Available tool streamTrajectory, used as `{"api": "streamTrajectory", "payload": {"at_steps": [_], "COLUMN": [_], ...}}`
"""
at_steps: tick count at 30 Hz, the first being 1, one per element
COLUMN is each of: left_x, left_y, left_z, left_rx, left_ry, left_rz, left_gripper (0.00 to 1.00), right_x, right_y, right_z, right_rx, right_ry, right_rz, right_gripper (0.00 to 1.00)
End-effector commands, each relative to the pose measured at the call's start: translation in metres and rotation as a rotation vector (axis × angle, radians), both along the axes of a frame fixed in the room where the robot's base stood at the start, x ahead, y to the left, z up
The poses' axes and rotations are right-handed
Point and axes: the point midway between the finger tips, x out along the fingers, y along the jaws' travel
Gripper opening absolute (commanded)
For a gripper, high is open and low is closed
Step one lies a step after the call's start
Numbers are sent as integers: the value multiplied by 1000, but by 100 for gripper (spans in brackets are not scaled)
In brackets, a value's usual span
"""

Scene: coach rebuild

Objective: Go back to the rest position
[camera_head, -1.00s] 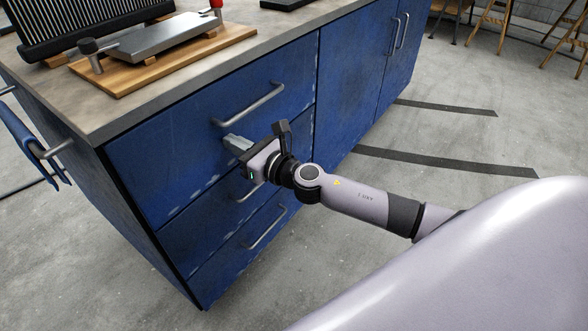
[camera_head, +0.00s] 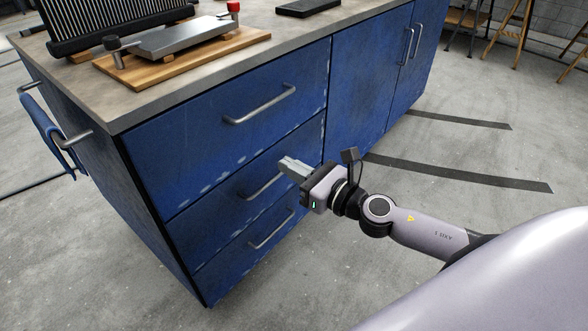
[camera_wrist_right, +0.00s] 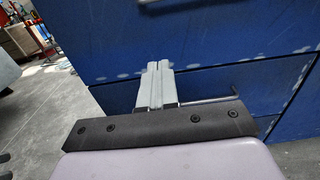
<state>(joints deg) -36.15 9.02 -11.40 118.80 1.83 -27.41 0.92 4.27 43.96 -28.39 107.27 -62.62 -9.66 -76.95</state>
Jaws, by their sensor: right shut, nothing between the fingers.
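My right gripper (camera_head: 287,165) is shut and empty in the head view. It hangs in front of the blue drawer cabinet (camera_head: 215,125), beside the middle drawer's handle (camera_head: 262,186). Its fingers point left toward the cabinet front. I cannot tell the exact gap, but the fingers hold nothing. In the right wrist view the closed fingers (camera_wrist_right: 155,88) lie side by side, with a blue drawer front (camera_wrist_right: 210,40) behind them. My left gripper does not show in any view.
The top drawer handle (camera_head: 260,105) and bottom drawer handle (camera_head: 271,229) stick out from the cabinet. All drawers look shut. A wooden board (camera_head: 190,58) with a metal press lies on the worktop (camera_head: 95,98). The floor (camera_head: 300,285) in front is clear.

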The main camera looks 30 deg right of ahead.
Motion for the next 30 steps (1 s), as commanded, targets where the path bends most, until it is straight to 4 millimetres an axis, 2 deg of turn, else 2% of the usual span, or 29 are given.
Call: {"api": "streamTrajectory", "payload": {"at_steps": [8,11,13,17,20,24,30], "left_x": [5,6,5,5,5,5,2], "left_y": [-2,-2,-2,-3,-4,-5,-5], "left_z": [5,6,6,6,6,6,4], "left_rx": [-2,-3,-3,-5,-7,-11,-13], "left_ry": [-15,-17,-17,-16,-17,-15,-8], "left_rz": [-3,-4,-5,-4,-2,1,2], "left_gripper": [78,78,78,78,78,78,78], "right_x": [-5,-9,-16,-40,-64,-105,-168], "right_y": [-2,1,6,15,21,30,47], "right_z": [0,-6,-16,-47,-76,-116,-160], "right_rx": [5,96,255,741,1186,1796,2593], "right_ry": [2,48,126,359,559,789,969], "right_rz": [-1,-12,-36,-132,-250,-456,-807], "right_gripper": [0,0,0,0,0,0,0]}}
